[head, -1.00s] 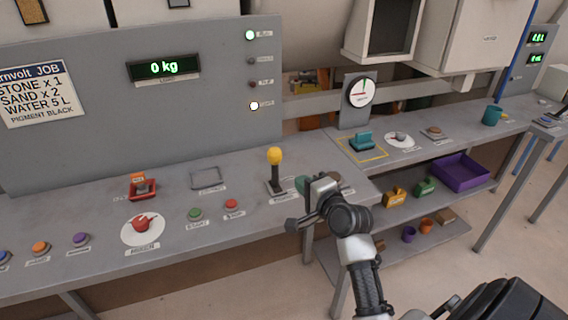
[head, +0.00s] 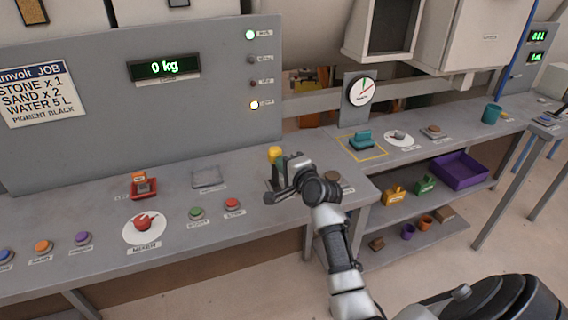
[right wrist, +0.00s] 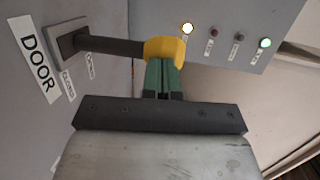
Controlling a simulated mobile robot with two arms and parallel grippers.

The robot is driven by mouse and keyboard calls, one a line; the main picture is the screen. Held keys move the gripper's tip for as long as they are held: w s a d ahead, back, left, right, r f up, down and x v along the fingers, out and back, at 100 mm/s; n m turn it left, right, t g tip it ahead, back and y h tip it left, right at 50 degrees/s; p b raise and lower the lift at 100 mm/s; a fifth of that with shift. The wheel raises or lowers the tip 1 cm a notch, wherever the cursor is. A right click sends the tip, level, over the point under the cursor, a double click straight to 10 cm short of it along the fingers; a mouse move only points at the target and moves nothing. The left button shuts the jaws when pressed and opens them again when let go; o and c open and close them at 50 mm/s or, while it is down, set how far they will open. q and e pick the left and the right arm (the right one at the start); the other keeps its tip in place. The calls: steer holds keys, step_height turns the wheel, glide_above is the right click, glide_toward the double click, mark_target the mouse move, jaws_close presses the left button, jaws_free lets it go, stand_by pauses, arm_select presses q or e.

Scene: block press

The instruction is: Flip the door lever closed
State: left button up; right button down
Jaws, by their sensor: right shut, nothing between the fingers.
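The door lever (head: 274,154) has a yellow knob on a black stick and stands on the grey bench. In the right wrist view its yellow knob (right wrist: 166,50) is right at the fingertips, and its stick runs left to a square base by a DOOR label. CLOSED and OPEN labels lie beside the base. My right gripper (head: 284,172) is beside the lever, partly hiding its stick in the head view. Its green fingers (right wrist: 163,78) are shut and empty, at or touching the knob; I cannot tell exact contact. My left gripper is not in view.
Left of the lever are a red button (head: 232,203), a green button (head: 196,213) and a red mixer knob (head: 143,223). The grey panel (head: 230,90) with lamps stands behind. A round dial (head: 361,90) is at the right.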

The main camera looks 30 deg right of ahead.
mark_target(279, 151)
steer(key=shift+w+d+r+m+g+p, duration=0.15)
steer(key=shift+w+r+g+p, duration=0.25)
steer(key=shift+p, duration=1.15)
steer(key=shift+w+d+r+m+g+p, duration=0.15)
steer(key=shift+w+g+p, duration=0.45)
steer(key=shift+p, duration=0.9)
steer(key=shift+w+d+r+g+p, duration=0.1)
steer(key=shift+w+r+g+p, duration=0.45)
steer(key=shift+p, duration=1)
steer(key=shift+g+p+x, duration=0.25)
steer(key=shift+p+x, duration=0.6)
steer(key=shift+x, duration=0.15)
steer(key=shift+w+d+f+b, duration=0.2)
steer(key=shift+w+f+b, duration=0.1)
steer(key=shift+w+f, duration=0.1)
steer(key=shift+w, duration=0.1)
steer(key=shift+r, duration=0.15)
